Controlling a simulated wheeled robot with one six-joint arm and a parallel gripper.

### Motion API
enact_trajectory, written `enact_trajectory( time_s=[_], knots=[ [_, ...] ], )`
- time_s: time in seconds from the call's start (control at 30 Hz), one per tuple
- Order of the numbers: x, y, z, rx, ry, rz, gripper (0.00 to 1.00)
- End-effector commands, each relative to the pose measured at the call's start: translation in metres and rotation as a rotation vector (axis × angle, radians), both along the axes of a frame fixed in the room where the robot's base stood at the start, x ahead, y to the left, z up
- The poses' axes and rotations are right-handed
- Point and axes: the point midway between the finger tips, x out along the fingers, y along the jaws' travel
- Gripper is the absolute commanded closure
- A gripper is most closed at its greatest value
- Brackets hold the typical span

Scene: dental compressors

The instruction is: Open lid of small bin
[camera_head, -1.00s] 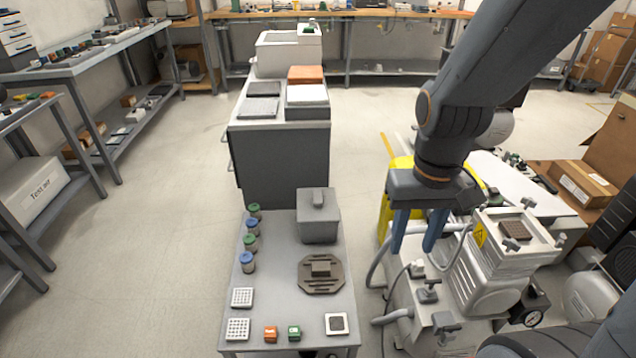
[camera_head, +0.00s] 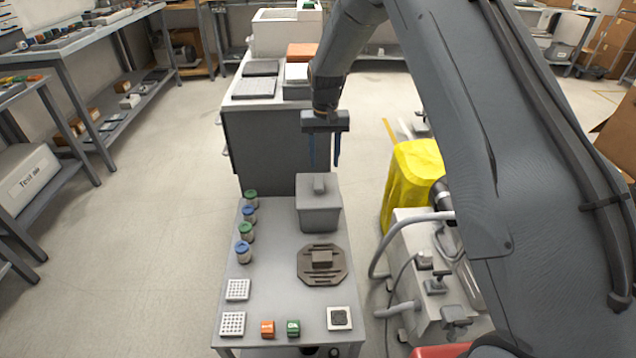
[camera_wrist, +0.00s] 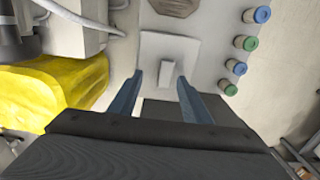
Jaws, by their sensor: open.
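The small bin (camera_head: 319,212) is a grey box at the back right of the small table. Its lid (camera_head: 306,186) is on, with a raised block handle (camera_head: 319,184) on top. My gripper (camera_head: 324,165) is above the bin, pointing down, its blue fingers open and empty. In the wrist view the handle (camera_wrist: 167,72) shows between and beyond the two fingers of my gripper (camera_wrist: 160,85), apart from both. The lid (camera_wrist: 170,48) also shows there.
Several jars with blue and green caps (camera_head: 247,228) stand left of the bin. A dark octagonal plate (camera_head: 322,265) lies in front of it. A grey cabinet (camera_head: 265,150) stands behind the table. A yellow object (camera_head: 412,185) and a compressor (camera_head: 425,262) are to the right.

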Motion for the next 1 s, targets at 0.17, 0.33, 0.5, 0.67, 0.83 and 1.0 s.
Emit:
enact_trajectory(
  time_s=[0.17,0.33,0.5,0.67,0.83,1.0],
  knots=[
    [0.021,0.015,-0.024,0.000,-0.001,0.001,0.56],
    [0.024,0.018,-0.038,-0.001,0.000,0.001,0.56],
    [0.023,0.018,-0.063,-0.001,0.001,0.001,0.56],
    [0.023,0.018,-0.086,0.000,-0.001,0.001,0.56],
    [0.023,0.018,-0.100,0.000,-0.002,0.001,0.56],
    [0.023,0.018,-0.104,0.000,-0.002,0.001,0.56]
  ],
)
